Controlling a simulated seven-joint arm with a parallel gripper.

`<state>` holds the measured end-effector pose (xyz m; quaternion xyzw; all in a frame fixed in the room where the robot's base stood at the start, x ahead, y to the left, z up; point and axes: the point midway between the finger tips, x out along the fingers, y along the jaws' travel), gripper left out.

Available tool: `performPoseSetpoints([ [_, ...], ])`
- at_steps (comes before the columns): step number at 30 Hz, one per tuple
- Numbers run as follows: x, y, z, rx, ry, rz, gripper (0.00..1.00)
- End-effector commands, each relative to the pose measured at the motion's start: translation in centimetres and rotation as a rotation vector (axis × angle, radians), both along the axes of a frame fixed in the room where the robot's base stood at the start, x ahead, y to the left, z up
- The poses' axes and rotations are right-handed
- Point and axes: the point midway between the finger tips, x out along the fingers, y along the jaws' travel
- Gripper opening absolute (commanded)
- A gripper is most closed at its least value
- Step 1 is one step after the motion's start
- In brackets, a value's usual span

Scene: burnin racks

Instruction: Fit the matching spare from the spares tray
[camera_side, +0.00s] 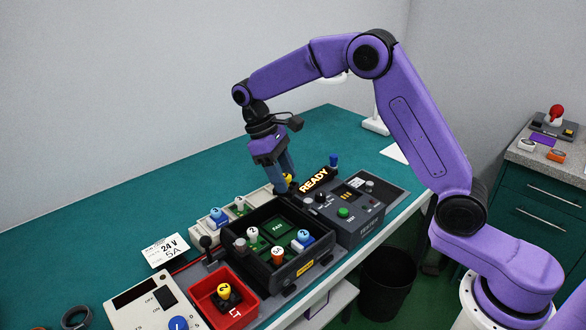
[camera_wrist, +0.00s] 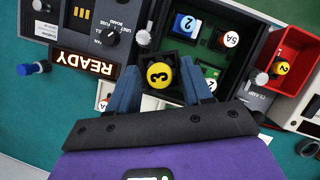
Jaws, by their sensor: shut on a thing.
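My gripper (camera_side: 287,183) is shut on a yellow-capped part; its cap, marked 3 (camera_wrist: 159,75), shows between the fingers in the wrist view, with black around it. In the side view the fingers hide most of it, at the right end of the beige spares tray (camera_side: 262,194). I cannot tell whether it touches the tray. A blue-and-white part (camera_side: 218,215) stands at the tray's left end. The open black box (camera_side: 288,268) holds a white-capped part (camera_side: 252,233), an orange 5A part (camera_side: 278,255), a blue part marked 2 (camera_side: 304,238) and a green FAN board (camera_side: 278,226).
A red bin (camera_side: 241,309) holds a yellow-capped part (camera_side: 224,291) marked 2. The tester (camera_side: 352,205) with its lit READY sign (camera_side: 314,181) stands right of the box. A power supply (camera_side: 145,304) and a 24 V 5A card (camera_side: 165,250) are at left.

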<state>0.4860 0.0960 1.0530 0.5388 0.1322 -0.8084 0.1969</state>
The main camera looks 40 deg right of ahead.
Motion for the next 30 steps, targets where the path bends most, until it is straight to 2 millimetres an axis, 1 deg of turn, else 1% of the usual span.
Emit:
performPoseSetpoints([
  [1, 0.3, 0.2, -0.3, 0.000, 0.000, -0.087, 0.20],
  [3, 0.7, 0.6, -0.5, 0.000, 0.001, -0.202, 0.20],
  [6, 1.1, 1.0, -0.7, 0.000, 0.000, -0.330, 0.20],
  [10, 1.4, 1.4, -1.0, -0.001, -0.001, -0.436, 0.20],
  [17, 1.5, 1.6, -1.5, -0.002, 0.000, -0.484, 0.20],
  [30, 1.5, 1.5, -5.1, -0.003, 0.000, -0.480, 0.20],
])
